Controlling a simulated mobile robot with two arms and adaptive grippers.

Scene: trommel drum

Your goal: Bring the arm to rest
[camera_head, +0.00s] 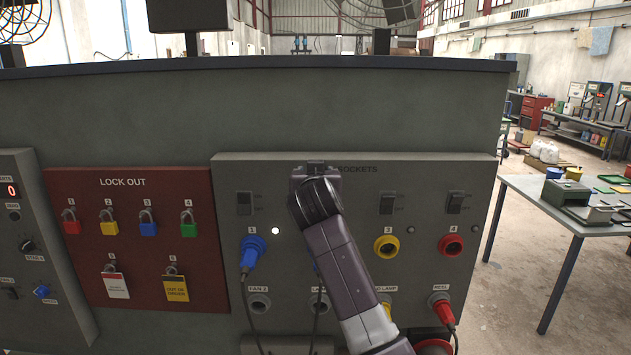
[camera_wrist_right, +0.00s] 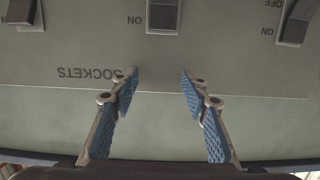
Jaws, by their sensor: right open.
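My right arm reaches up from the bottom of the head view across the grey sockets panel (camera_head: 465,175). Its wrist hides the second switch and most of the second socket. My right gripper (camera_wrist_right: 158,78) is open and empty. Its blue-padded fingers stand apart in front of the upside-down SOCKETS label (camera_wrist_right: 91,73) in the right wrist view. A switch (camera_wrist_right: 162,16) lies beyond the fingertips, apart from them, with ON beside it. My left gripper is in neither view.
A blue plug (camera_head: 251,254) sits in socket 1, its cable hanging. A red plug (camera_head: 442,309) sits lower right. Sockets 3 (camera_head: 386,247) and 4 (camera_head: 450,244) are empty. The red lock-out board (camera_head: 140,240) is left. A table (camera_head: 520,195) stands right, beyond open floor.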

